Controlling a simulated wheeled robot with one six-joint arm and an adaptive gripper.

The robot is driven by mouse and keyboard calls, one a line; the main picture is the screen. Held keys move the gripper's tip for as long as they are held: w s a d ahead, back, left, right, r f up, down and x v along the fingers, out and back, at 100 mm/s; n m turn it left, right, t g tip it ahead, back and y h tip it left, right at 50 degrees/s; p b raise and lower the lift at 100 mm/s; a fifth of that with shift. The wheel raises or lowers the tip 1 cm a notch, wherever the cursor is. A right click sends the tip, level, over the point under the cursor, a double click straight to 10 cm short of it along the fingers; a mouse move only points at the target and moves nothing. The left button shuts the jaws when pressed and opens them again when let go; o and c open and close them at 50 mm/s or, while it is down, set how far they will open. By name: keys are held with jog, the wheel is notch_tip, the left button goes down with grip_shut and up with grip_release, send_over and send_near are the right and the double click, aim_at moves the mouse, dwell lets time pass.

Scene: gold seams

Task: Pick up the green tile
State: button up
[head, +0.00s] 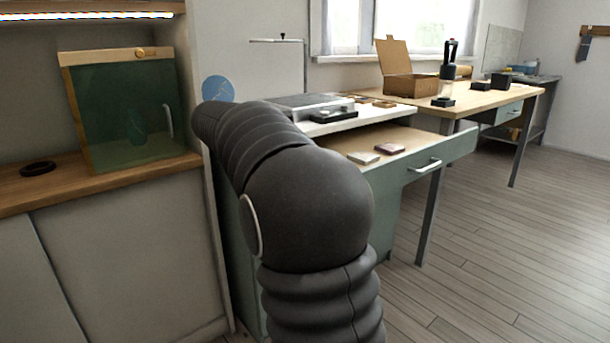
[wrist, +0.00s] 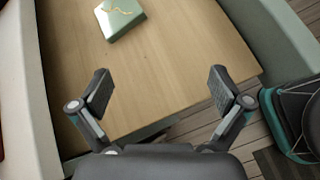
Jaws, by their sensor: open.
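The green tile (wrist: 122,17) shows at the top of the wrist view, cut slightly by the frame edge. It is pale green with a gold seam and lies on a wooden surface that looks like the inside of an open drawer (wrist: 185,50). My gripper (wrist: 160,88) is open and empty, its two fingers spread wide. The tile is ahead of the fingertips and a little left, apart from them. In the head view my arm hides the gripper, and I cannot make out the green tile with certainty.
In the head view the open drawer (head: 420,140) holds a pale tile (head: 363,158) and a dark reddish tile (head: 390,148). Its raised walls border the wood in the wrist view. A green glass-fronted cabinet (head: 130,112) stands left. The floor (head: 500,240) at right is clear.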

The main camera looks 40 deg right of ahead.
jog(key=w+d+h, duration=0.1)
jog(key=w+d, duration=0.1)
jog(key=w+d+n+g+b, duration=0.1)
jog(key=w+d, duration=0.1)
jog(key=w+d+f+n+g+h, duration=0.1)
jog(key=w, duration=0.1)
jog(key=shift+d+h, duration=0.3)
jog(key=shift+d, duration=0.1)
jog(key=shift+s+r+b+x, duration=0.15)
jog(key=shift+b+x, duration=0.25)
jog(key=shift+x, duration=0.85)
jog(key=shift+s+r+b+x, duration=0.15)
jog(key=shift+b+x, duration=0.3)
jog(key=shift+x, duration=0.75)
jog(key=shift+r+b+x, duration=0.15)
jog(key=shift+b+x, duration=0.25)
jog(key=shift+x, duration=0.85)
jog(key=shift+d, duration=0.15)
jog(key=c, duration=1.2)
